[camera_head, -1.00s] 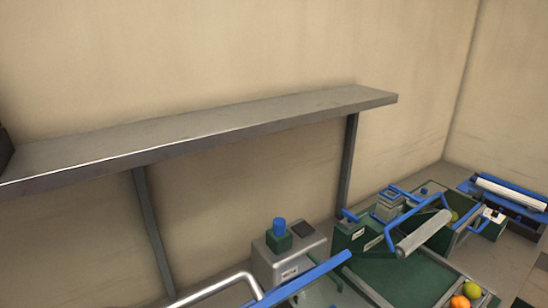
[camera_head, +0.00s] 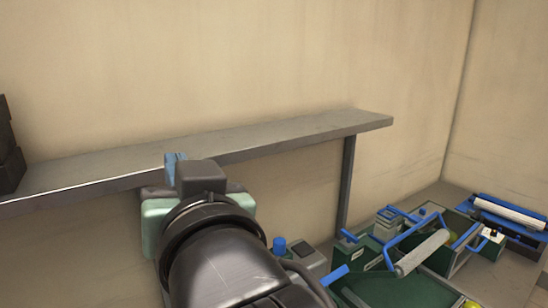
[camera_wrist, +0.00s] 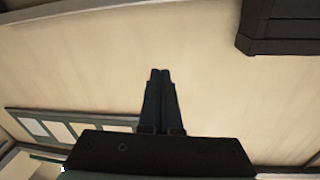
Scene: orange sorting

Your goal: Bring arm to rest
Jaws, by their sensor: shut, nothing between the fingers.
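My gripper shows in the wrist view (camera_wrist: 160,75) with its two dark fingers together and nothing between them. In the head view my arm and wrist rise at the lower middle, in front of the grey shelf (camera_head: 300,130). The blue-grey fingers (camera_head: 174,160) are partly hidden behind the dark wrist camera block, and their tips show against the shelf's front part. I cannot tell from this view whether they touch the shelf.
Green sorting trays with blue bars and a grey roller (camera_head: 422,252) stand at the lower right. A blue-topped machine (camera_head: 279,246) is just right of my arm. A dark box (camera_head: 8,150) sits at the shelf's left end. The upper wall area (camera_head: 250,60) is clear.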

